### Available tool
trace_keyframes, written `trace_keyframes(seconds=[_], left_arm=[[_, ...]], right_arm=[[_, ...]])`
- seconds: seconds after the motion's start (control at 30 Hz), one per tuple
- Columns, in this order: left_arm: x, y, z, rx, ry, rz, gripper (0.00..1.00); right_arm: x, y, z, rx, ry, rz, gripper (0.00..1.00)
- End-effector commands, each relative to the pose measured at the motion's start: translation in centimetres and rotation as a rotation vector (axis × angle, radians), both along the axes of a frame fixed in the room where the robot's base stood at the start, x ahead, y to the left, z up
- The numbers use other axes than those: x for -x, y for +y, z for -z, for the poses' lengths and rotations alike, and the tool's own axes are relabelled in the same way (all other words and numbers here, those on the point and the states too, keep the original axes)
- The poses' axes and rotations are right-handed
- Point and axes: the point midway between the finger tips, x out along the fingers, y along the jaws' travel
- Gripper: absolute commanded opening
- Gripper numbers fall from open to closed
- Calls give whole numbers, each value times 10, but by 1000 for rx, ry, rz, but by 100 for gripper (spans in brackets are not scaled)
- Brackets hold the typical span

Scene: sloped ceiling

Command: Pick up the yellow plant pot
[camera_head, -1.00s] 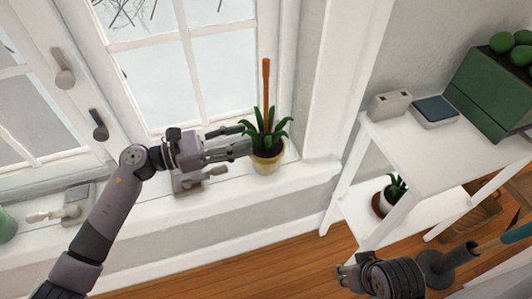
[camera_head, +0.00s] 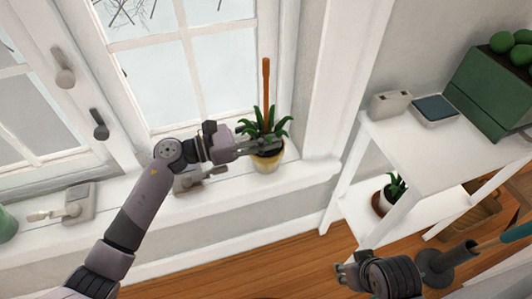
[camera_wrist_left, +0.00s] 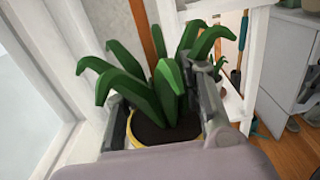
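The yellow plant pot (camera_head: 267,163), with a green spiky plant and dark soil, stands upright on the white windowsill. My left gripper (camera_head: 268,145) is at the pot's top, among the leaves. In the left wrist view its open fingers (camera_wrist_left: 160,112) lie on either side of the plant, near the yellow rim of the pot (camera_wrist_left: 131,130). The leaves partly cover the right finger, and I cannot tell whether either finger touches the pot. My right gripper (camera_head: 342,275) is low at the bottom of the head view, away from the pot; its opening is unclear.
A brown stick (camera_head: 266,85) rises behind the plant. A window handle base (camera_head: 188,183) is on the sill below my left wrist. A white shelf (camera_head: 435,145) stands to the right, with a second potted plant (camera_head: 390,195) on its lower board.

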Motion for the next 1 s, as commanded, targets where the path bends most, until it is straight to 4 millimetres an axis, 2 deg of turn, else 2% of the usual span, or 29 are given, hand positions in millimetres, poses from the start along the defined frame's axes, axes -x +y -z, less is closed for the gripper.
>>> trace_keyframes(seconds=[0.07,0.5,1.0], left_arm=[[0,0,0,0,0,0,29],[0,0,0,0,0,1,0],[0,0,0,-1,0,1,0]], right_arm=[[0,0,0,0,1,0,34],[1,0,0,1,5,0,34],[1,0,1,-1,4,1,34]])
